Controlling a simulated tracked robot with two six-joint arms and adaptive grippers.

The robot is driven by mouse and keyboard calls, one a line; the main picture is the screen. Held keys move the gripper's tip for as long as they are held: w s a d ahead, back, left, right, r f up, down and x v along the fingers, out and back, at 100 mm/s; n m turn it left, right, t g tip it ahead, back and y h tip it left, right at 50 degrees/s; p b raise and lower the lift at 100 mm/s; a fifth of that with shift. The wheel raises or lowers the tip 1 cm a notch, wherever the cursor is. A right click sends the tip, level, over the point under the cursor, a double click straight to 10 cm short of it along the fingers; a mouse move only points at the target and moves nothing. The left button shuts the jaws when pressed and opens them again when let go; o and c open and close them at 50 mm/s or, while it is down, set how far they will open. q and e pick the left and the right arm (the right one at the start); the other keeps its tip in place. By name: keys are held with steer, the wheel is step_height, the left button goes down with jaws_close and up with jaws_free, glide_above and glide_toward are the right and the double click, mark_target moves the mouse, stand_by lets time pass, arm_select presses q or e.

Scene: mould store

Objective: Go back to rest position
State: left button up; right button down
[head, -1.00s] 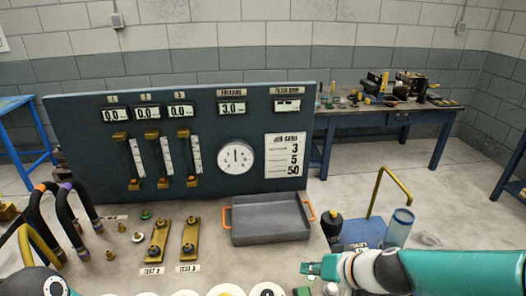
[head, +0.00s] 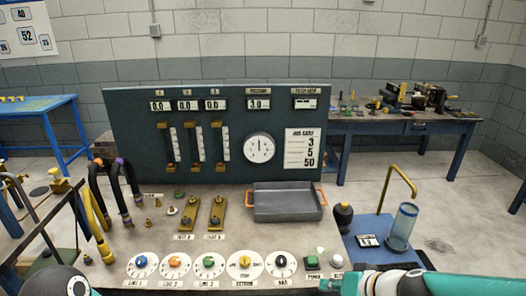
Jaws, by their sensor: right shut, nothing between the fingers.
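My right gripper (head: 330,285) is at the bottom edge of the head view, right of centre. It is shut and empty, just in front of the bench's front edge by the green button (head: 311,262) and the white button (head: 336,260). The teal forearm behind it runs off to the right. At the lower left only a rounded part of my left arm (head: 52,284) shows; the left gripper is out of view.
A dark gauge panel (head: 135,128) stands on the bench, with a row of coloured knobs (head: 209,262) in front. A blue table (head: 40,104) is at the left.

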steer(key=s+f+g, duration=0.2)
steer(key=s+f, duration=0.4)
steer(key=f, duration=0.4)
steer(key=s+a+f+g+h, duration=0.1)
steer(key=s+f+g, duration=0.1)
steer(key=s+f, duration=0.4)
steer(key=s+a+f+g, duration=0.1)
steer(key=s+f, duration=0.5)
steer(key=f, duration=0.8)
steer(key=shift+s+a+m+g+h, duration=0.25)
steer(key=shift+m+g+h, duration=0.05)
steer(key=shift+g, duration=0.5)
